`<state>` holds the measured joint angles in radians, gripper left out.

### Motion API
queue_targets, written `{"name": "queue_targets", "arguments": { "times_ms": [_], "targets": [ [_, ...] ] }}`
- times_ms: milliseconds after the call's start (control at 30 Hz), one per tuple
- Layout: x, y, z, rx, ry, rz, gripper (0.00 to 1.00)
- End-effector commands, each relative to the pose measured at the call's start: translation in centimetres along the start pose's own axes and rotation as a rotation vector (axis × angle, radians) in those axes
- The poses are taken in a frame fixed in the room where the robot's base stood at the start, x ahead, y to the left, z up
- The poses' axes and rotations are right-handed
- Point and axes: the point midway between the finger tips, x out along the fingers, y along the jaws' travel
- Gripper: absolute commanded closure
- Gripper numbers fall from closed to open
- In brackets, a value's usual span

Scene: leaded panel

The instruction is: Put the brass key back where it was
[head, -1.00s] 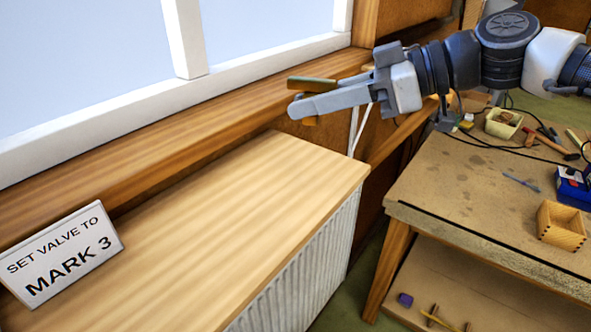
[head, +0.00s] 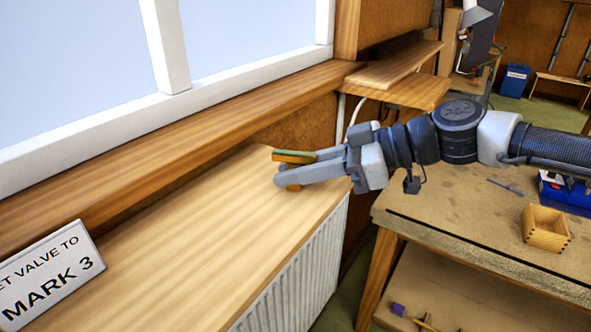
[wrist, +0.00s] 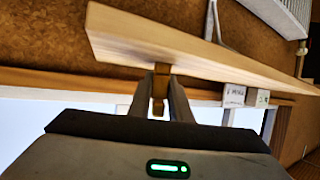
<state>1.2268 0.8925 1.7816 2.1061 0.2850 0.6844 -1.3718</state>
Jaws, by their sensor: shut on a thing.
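My gripper (head: 284,169) is shut on a small brass-coloured thing, which I take to be the brass key. Parts of it show at the fingertips (head: 292,187) in the head view; the fingers hide most of it. In the wrist view the brass key (wrist: 160,82) stands between the two fingers (wrist: 160,102) as a narrow upright piece. In the head view the gripper is in front of the far right end of the wooden radiator shelf (head: 190,225). I cannot tell whether the key touches the shelf.
A sign reading "MARK 3" (head: 48,277) stands at the shelf's left. The window sill (head: 200,128) runs behind it. The radiator (head: 300,275) is below. At right, a workbench (head: 440,215) holds a small wooden box (head: 545,229) and a blue box (head: 565,190). The shelf's middle is clear.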

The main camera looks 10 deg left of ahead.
Motion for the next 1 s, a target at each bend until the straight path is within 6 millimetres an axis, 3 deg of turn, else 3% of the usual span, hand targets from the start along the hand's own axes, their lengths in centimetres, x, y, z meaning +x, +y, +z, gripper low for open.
{"name": "queue_targets", "arguments": {
  "times_ms": [33,133,533,1000],
  "targets": [
    [0.0,0.0,0.1,0.0,0.0,0.0,0.81],
    [0.0,0.0,0.0,0.0,0.0,0.0,0.64],
    [-0.7,0.1,0.0,0.0,0.001,0.001,0.64],
    [-9.8,0.1,0.0,0.0,0.002,0.005,0.64]
  ]
}}
